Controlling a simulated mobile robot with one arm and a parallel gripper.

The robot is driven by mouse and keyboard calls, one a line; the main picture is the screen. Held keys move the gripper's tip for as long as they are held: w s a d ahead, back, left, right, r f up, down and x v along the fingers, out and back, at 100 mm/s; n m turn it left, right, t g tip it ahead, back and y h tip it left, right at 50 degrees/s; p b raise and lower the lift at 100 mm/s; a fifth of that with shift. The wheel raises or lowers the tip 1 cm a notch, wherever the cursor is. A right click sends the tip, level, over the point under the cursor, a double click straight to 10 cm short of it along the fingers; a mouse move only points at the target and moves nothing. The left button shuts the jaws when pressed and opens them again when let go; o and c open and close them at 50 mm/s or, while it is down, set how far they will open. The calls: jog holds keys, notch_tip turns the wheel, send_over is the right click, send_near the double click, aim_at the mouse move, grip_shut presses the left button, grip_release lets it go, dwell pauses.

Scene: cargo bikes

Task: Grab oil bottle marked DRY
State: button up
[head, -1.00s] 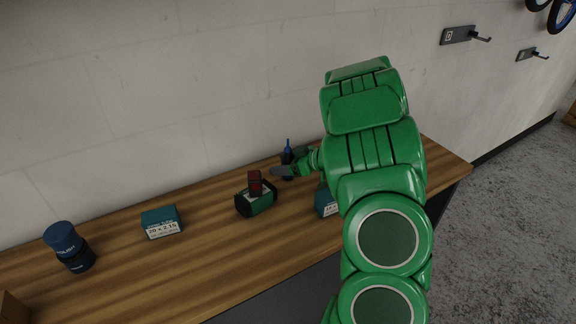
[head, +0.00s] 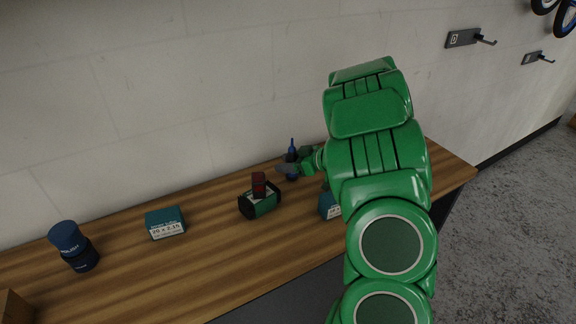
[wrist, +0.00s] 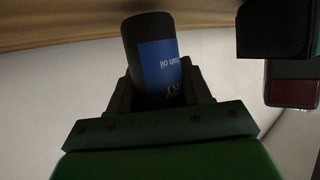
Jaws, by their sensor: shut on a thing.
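In the wrist view the bottle (wrist: 150,50) is between the two fingers of my gripper (wrist: 155,90). Its blue label shows upside down; part of it reads like "chain oil", and the marking near the fingers is partly hidden. The bottle looks upright in the head view. I cannot tell whether it touches the bench.
The wooden bench (head: 215,257) also holds a green-and-black item with a red block (head: 260,198), a teal box marked 20 x 2.15 (head: 166,223), another teal box (head: 328,204) partly behind my arm, and dark blue containers (head: 73,246). The wall (head: 180,90) is close behind.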

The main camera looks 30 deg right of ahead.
notch_tip(320, 180, up, 2)
jog(key=shift+r, duration=0.2)
jog(key=s+a+r, duration=0.5)
jog(key=s+r, duration=0.4)
jog(key=s, duration=0.4)
jog(key=shift+r, duration=0.35)
